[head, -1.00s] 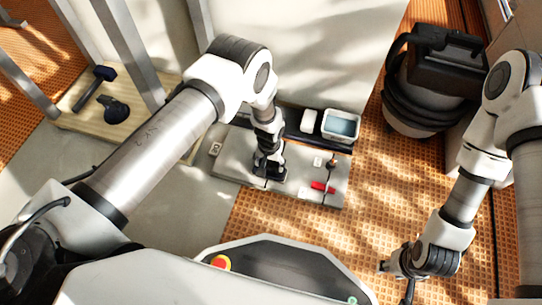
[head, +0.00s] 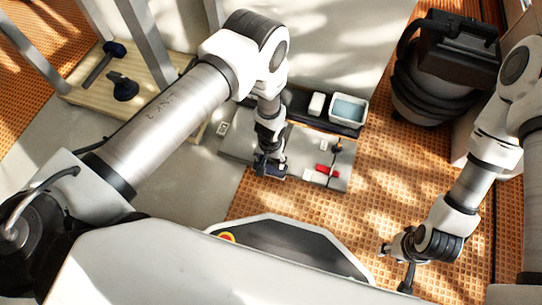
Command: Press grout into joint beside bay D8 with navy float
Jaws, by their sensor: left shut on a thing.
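My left gripper (head: 268,160) is shut on a dark navy tool, which looks like the navy float (head: 272,172), low over the front part of the grey tiles. The gripper hides much of the float, and I cannot tell whether it touches the tile surface. The grey tiles (head: 305,148) lie on the orange textured floor, with dark joint lines between them. Small white label plates (head: 323,144) lie on them, too small to read, so I cannot pick out bay D8. My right gripper (head: 397,262) is off to the right over bare floor; its jaw state is unclear.
A red object (head: 323,171) lies on the right part of the tiles. Behind them, a dark tray holds a white block (head: 317,104) and a tub (head: 349,110) with bluish contents. A dark bucket-like vacuum (head: 440,75) stands back right. A wooden board (head: 150,98) with dark tools lies back left.

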